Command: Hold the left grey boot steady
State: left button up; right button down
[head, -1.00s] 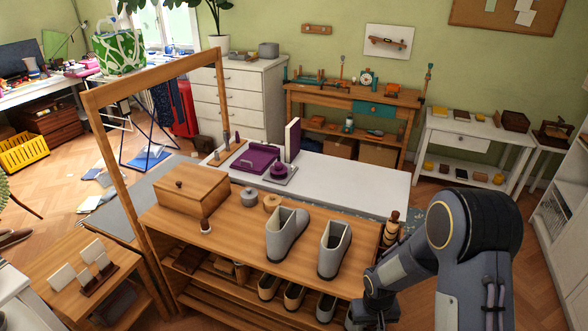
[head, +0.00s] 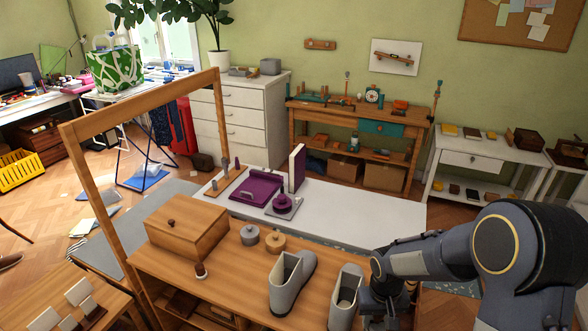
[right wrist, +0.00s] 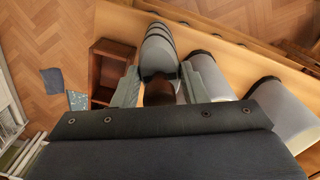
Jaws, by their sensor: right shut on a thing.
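The left grey boot (head: 292,284) stands upright and open-topped on the wooden bench. The right grey boot (head: 345,300) stands beside it, nearer my right arm. My right gripper (head: 388,300) is just right of that boot, partly hidden by its own wrist. In the right wrist view my right gripper (right wrist: 165,88) is shut on a grey, dark-banded thing (right wrist: 158,48) with a brown near end; I cannot tell exactly what it is. Two grey rounded shapes with dark rims, probably the boots, lie to its right, apart from the fingers. My left gripper is not in view.
A lidded wooden box (head: 187,229), a grey round pot (head: 250,235) and a wooden round pot (head: 275,242) share the bench. A tall wooden frame (head: 95,190) rises at its left. A white table (head: 350,211) with purple items stands behind.

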jog(key=shift+s+r, duration=0.15)
jog(key=shift+s, duration=0.05)
notch_tip(320, 180, up, 4)
jog(key=p, duration=0.2)
jog(key=shift+w+p, duration=0.15)
jog(key=shift+p, duration=0.2)
jog(key=shift+r, duration=0.95)
jog(key=shift+d, duration=0.15)
